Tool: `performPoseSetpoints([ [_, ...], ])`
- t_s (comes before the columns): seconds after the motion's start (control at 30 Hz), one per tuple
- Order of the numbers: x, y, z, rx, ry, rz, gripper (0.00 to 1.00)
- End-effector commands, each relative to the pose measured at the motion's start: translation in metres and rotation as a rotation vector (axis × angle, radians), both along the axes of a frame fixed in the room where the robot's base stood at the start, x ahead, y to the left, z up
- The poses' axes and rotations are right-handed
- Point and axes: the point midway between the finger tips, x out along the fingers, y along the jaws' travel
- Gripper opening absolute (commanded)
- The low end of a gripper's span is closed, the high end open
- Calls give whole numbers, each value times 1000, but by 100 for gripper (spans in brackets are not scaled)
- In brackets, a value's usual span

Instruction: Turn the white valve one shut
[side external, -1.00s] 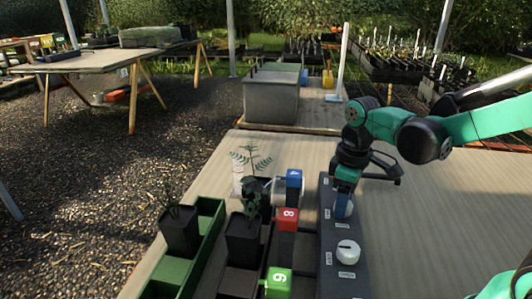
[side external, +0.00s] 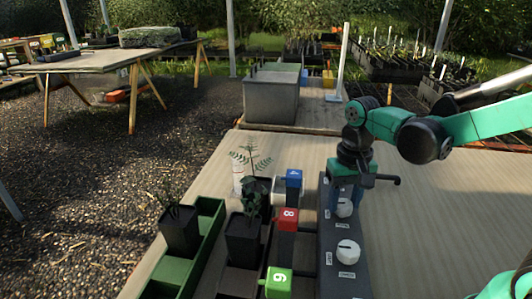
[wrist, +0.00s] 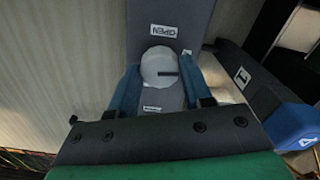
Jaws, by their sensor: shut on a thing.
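A dark grey valve panel (side external: 342,280) carries two white round knobs. My gripper (wrist: 160,82) is shut on the far white valve knob (wrist: 158,65), with one blue finger on each side of it. In the side view this knob (side external: 344,207) shows just below my gripper (side external: 346,194). A dark mark on the knob points right in the wrist view. An OPEN label (wrist: 163,30) lies beyond the knob, and a second label (wrist: 152,108), too small to read, lies on the near side. The nearer white knob (side external: 347,252) stands free.
Numbered blocks, blue (side external: 294,178), red (side external: 287,219) and green (side external: 278,282), stand left of the panel. Potted plants (side external: 243,239) and a green tray (side external: 172,272) are farther left. The wooden tabletop (side external: 440,225) right of the panel is clear.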

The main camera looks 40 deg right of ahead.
Motion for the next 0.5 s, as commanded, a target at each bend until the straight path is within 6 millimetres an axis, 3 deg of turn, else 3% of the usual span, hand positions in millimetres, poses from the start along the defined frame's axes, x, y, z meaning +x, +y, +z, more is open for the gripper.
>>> performPoseSetpoints([
  [0.5,0,0,0,0,-2,-147,0],
])
